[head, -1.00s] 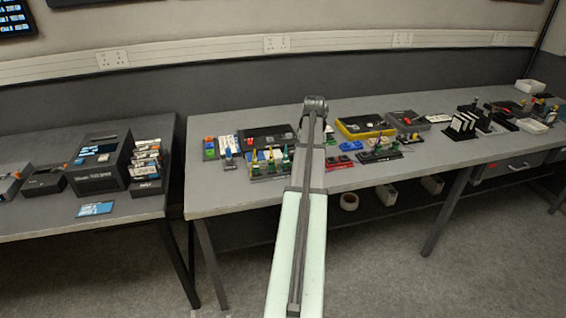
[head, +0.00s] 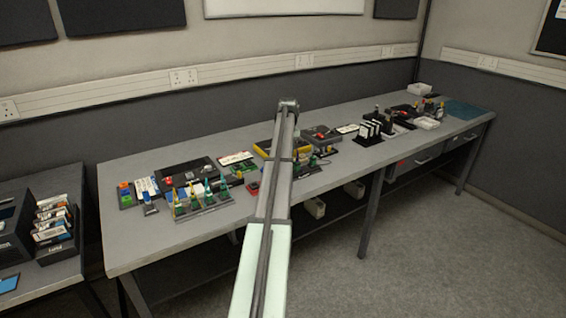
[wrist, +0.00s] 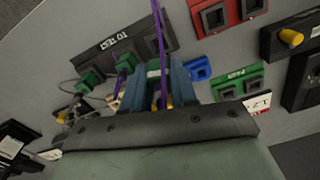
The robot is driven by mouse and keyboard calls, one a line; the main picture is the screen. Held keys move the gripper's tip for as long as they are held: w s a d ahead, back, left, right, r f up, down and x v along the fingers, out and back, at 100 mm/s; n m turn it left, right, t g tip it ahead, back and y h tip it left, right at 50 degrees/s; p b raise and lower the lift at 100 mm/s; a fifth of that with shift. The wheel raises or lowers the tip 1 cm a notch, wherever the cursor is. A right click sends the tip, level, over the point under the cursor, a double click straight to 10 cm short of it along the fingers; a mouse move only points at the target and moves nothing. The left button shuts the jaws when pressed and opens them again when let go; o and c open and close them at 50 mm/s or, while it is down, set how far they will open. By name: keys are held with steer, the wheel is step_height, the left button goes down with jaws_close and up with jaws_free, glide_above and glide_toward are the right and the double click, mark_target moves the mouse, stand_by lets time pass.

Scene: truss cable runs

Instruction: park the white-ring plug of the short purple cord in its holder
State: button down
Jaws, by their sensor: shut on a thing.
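In the wrist view my gripper (wrist: 157,78) is shut on a green plug (wrist: 154,66) between its two blue-grey fingers. A pale band shows on the plug, but the fingers hide most of it. The purple cord (wrist: 160,30) runs from between the fingers up out of the frame. Below and beyond is a black holder marked TO TEST (wrist: 118,45), with another green plug (wrist: 125,63) and purple cord near it. I cannot tell which slot belongs to the held plug. In the head view my arm hides the gripper.
A red two-well tray (wrist: 228,13), a green tray marked PASS (wrist: 238,82) and a small blue tray (wrist: 197,69) lie close by. The bench (head: 130,235) is crowded at its middle; its near left corner is bare.

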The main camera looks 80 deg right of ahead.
steer(key=shift+n, duration=1.4)
steer(key=shift+f, duration=0.2)
steer(key=shift+f, duration=2.75)
steer(key=shift+f, duration=0.8)
steer(key=c, duration=0.8)
jaws_free()
steer(key=shift+r, duration=0.2)
steer(key=shift+r, duration=2.3)
